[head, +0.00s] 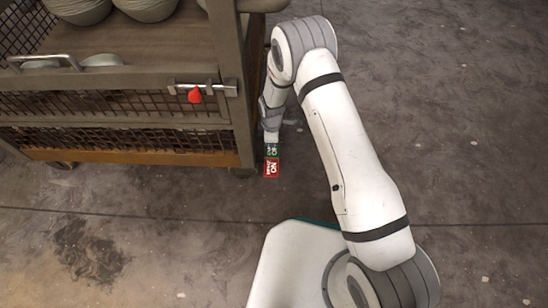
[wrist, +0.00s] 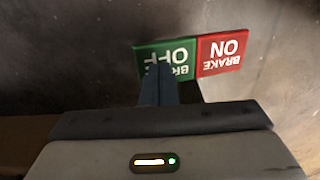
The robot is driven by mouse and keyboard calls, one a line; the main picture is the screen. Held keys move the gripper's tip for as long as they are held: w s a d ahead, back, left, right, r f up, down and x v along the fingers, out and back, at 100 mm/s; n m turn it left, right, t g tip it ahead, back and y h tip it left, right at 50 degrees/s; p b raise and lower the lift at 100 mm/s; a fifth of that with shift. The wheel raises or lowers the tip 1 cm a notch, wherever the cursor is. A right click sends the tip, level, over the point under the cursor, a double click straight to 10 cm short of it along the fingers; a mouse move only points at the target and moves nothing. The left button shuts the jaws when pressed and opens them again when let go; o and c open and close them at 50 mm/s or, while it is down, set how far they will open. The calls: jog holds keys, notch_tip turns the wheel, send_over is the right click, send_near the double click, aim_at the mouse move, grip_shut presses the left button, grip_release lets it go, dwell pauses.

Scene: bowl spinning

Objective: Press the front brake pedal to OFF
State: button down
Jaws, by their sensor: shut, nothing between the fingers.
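The front brake pedal shows in the wrist view as a green BRAKE OFF half (wrist: 183,52) on the left and a red BRAKE ON half (wrist: 219,52) on the right. In the head view its green half (head: 271,149) and red half (head: 271,168) lie low beside the cart's near right corner. My gripper (wrist: 158,68) is shut and empty. Its fingertips overlap the green half in the wrist view and cover part of the lettering. I cannot tell whether they touch the pedal.
The wooden cart (head: 110,77) with mesh sides stands at the left, close to my arm. It carries several grey bowls (head: 145,8) and has a latch with a red knob (head: 195,95). Its wheels stand on the concrete floor (head: 460,120), which is clear to the right.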

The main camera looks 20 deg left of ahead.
jog(key=shift+f+b, duration=0.6)
jog(key=shift+f, duration=0.35)
jog(key=shift+r, duration=0.15)
jog(key=shift+r+p, duration=2.25)
jog(key=shift+r, duration=1.2)
jog(key=shift+d, duration=0.1)
